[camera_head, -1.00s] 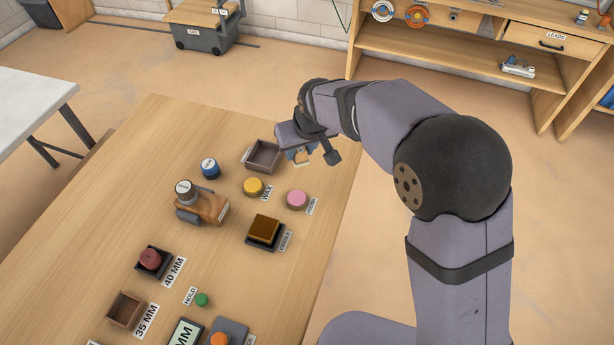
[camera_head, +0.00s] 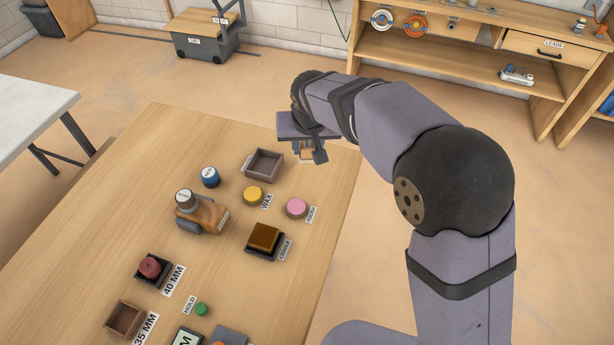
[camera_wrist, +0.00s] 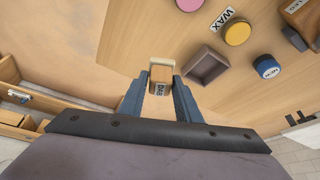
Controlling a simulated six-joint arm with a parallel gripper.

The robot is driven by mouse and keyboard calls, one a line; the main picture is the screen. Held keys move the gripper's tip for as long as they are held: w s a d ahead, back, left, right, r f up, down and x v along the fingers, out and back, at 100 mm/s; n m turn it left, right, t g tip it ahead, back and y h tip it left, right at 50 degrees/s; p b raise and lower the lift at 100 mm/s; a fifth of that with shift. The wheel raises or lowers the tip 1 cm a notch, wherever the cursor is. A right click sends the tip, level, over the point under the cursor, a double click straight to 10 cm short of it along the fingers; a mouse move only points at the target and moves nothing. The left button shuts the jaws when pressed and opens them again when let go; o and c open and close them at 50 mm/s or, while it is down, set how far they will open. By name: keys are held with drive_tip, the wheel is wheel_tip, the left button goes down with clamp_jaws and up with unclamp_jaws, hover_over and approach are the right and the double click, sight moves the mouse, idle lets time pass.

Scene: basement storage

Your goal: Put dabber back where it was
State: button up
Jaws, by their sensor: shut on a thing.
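My gripper (camera_wrist: 160,90) is shut on the dabber (camera_wrist: 160,74), a small wooden block with a pale end and a label reading "DAB". In the head view my gripper (camera_head: 307,152) hangs near the table's far right edge, and only a bit of the dabber shows below it. A square, empty, grey-brown open tray (camera_head: 250,170) sits on the table just left of my gripper. It also shows in the wrist view (camera_wrist: 222,76), to the right of the dabber and apart from it. The height of the dabber above the table is hard to tell.
Near the tray stand a blue-sided round tin (camera_head: 210,178), a yellow disc (camera_head: 252,195) labelled WAX and a pink disc (camera_head: 296,208). A dark cradle (camera_head: 263,238) and a wooden block with a grey-topped knob (camera_head: 205,215) lie closer. The table's right edge is near my gripper.

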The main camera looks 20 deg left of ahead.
drive_tip(key=shift+f+p, duration=0.45)
drive_tip(key=shift+f, duration=4.25)
drive_tip(key=shift+f, duration=0.1)
drive_tip(key=shift+f, duration=0.15)
drive_tip(key=o, duration=1)
drive_tip(key=shift+s+r, duration=0.1)
drive_tip(key=shift+r, duration=0.45)
drive_tip(key=b+v, duration=0.1)
drive_tip(key=v, duration=1)
drive_tip(key=shift+s+d+r, duration=0.1)
drive_tip(key=shift+s+r, duration=0.05)
drive_tip(key=shift+r, duration=0.05)
